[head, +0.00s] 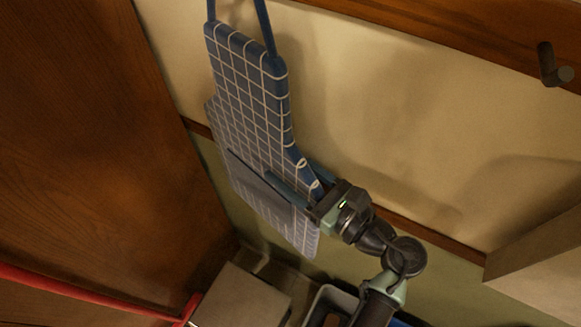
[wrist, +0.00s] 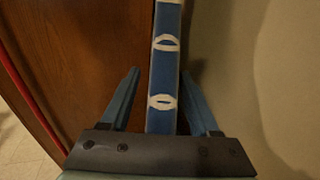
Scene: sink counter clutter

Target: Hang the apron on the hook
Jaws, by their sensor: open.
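The apron (head: 248,90) is dark blue with a white grid and a front pocket. It hangs upright near the wall at left centre in the head view, its neck straps running out of the top of the picture, so what holds them is hidden. My gripper (head: 293,174) is open at the apron's right edge, low down by the pocket. In the wrist view the apron's edge (wrist: 163,90) stands between my two spread fingers, with a gap on each side. A dark hook (head: 551,66) sticks out from a wooden rail at the upper right.
The wooden rail (head: 440,32) runs along the top of the cream wall (head: 400,110). A brown wooden panel (head: 80,130) fills the left side. A red bar (head: 80,293) crosses the lower left. A pale box (head: 240,297) and a bin (head: 335,297) stand below. A pale ledge (head: 540,262) juts out at right.

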